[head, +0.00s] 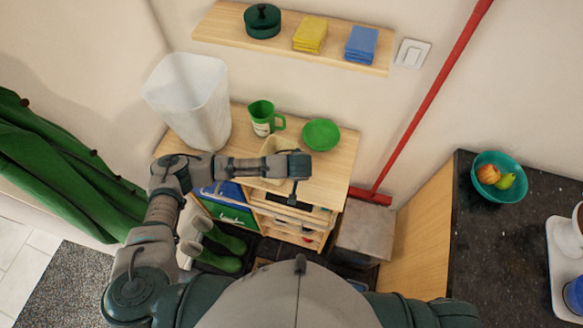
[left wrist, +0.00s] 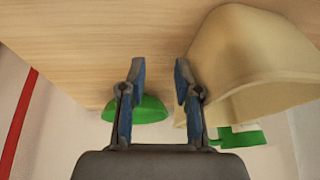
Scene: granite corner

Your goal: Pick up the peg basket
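A cream basket (head: 272,148), which looks like the peg basket, stands on the wooden cabinet top, partly hidden behind my left forearm and wrist. It also shows large at the right of the left wrist view (left wrist: 250,60). My left gripper (head: 293,196) is above the cabinet's front right part, pointing down. In the left wrist view its two fingers (left wrist: 160,75) are apart with nothing between them. One finger overlaps the basket's near edge in the picture; I cannot tell if they touch. My right gripper is out of view.
A green mug (head: 262,118), a green bowl (head: 321,134) and a tall white bin (head: 190,98) stand on the cabinet top (head: 335,170). A shelf (head: 225,30) hangs above. A red broom (head: 425,100) leans at the right, near a dark counter (head: 490,250).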

